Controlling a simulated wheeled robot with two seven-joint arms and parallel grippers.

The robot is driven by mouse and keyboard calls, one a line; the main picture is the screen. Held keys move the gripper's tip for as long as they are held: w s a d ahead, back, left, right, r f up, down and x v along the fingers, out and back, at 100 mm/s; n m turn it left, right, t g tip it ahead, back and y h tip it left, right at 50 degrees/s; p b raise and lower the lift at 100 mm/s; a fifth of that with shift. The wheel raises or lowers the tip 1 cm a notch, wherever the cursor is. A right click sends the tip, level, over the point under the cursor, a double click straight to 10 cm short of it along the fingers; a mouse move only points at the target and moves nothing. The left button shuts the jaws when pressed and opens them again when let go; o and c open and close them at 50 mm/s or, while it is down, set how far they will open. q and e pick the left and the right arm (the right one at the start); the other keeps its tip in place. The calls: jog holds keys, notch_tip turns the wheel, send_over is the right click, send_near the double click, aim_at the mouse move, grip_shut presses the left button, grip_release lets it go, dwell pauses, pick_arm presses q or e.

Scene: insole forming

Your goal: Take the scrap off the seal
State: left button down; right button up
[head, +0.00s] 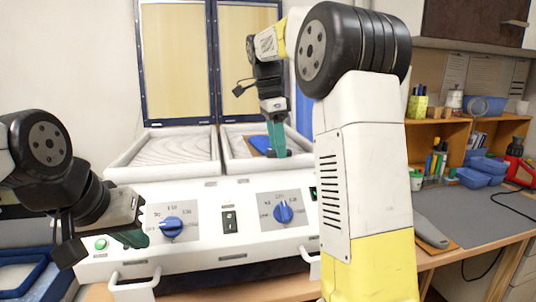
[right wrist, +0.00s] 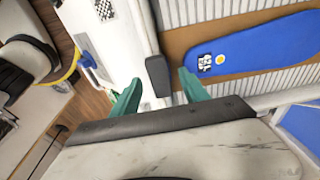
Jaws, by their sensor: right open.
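My right gripper (head: 278,150) points down at the right-hand tray of the white machine. In the right wrist view its green fingertips (right wrist: 160,92) are apart with nothing gripped. A small dark grey piece (right wrist: 158,76) shows between them, at the tray's pale rim (right wrist: 138,35); it may be the scrap, but I cannot tell whether the fingers touch it. A blue insole (right wrist: 250,47) with a white label and yellow dot lies on a brown sheet (right wrist: 178,42) in that tray. My left gripper (head: 133,238) is at the machine's front left; its jaw gap is unclear.
The left tray (head: 165,150) looks empty. Blue-framed lids (head: 213,60) stand raised behind. The front panel has blue knobs (head: 172,226), a black switch (head: 229,221) and handles (head: 133,284). Shelves with blue bins (head: 472,177) stand at right.

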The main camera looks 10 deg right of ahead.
grip_shut()
jog(key=shift+r, duration=0.1)
dwell(0.4)
